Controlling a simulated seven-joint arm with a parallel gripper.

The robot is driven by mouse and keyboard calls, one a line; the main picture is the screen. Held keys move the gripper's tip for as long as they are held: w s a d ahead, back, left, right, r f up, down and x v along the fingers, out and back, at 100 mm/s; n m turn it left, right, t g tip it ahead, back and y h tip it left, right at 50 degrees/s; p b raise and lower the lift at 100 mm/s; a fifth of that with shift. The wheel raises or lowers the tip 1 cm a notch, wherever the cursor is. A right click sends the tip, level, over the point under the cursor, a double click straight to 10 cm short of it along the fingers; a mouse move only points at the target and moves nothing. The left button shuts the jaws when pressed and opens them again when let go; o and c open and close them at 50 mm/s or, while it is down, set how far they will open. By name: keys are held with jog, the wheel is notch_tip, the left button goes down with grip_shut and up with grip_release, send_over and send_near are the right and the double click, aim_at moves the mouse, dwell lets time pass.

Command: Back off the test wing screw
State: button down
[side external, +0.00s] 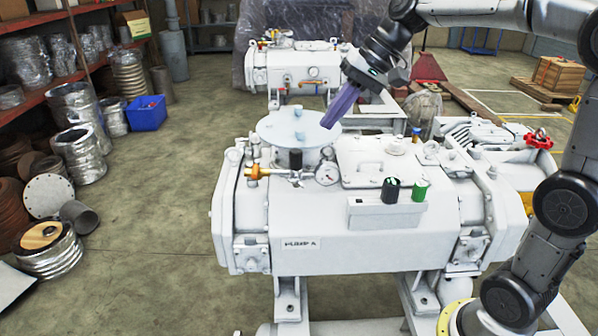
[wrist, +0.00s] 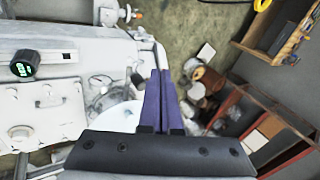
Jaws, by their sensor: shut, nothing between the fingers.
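The white pump labelled PUMP A (side external: 300,243) fills the middle of the side view. On its top left are a brass fitting (side external: 256,173), a black cylinder (side external: 295,159) and a round dial gauge (side external: 327,173). I cannot make out for sure which small part is the test wing screw. My gripper (side external: 328,124), with long purple fingers, is tilted down to the left. It appears above the pump's top, near the right edge of a round pale disc (side external: 290,131). In the wrist view my gripper (wrist: 160,72) has its fingers together and empty; the fingers hide part of the fittings.
A red handwheel (side external: 538,138) is at the right. A second white pump (side external: 295,68) stands behind.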

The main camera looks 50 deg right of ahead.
jog(key=w+d+f+m, duration=0.2)
jog(key=w+d+f, duration=0.2)
jog(key=d+f, duration=0.1)
send_near(291, 181)
jog(key=shift+g, duration=0.4)
jog(key=x, duration=0.7)
jog(key=shift+w+d+r, duration=0.1)
jog(key=shift+w+d, duration=0.1)
jog(key=shift+w+a+g+h, duration=0.25)
jog(key=shift+a+g+h, duration=0.05)
jog(key=shift+g+h, duration=0.5)
jog(key=shift+w+a+g+h, duration=0.3)
jog(key=shift+w+g+h, duration=0.05)
jog(key=shift+g+h, duration=0.45)
jog(key=shift+w+a+f+g+h, duration=0.3)
jog(key=shift+f+g+h, duration=0.25)
jog(key=shift+f, duration=0.1)
jog(key=shift+w+a+f+g+h, duration=0.3)
jog(key=shift+f+g+h, duration=0.3)
jog(key=shift+f, duration=0.05)
jog(key=shift+w+a+f+g+h, duration=0.3)
jog(key=shift+f+g+h, duration=0.25)
jog(key=shift+f, duration=0.1)
jog(key=shift+s+d, duration=0.1)
dwell(0.5)
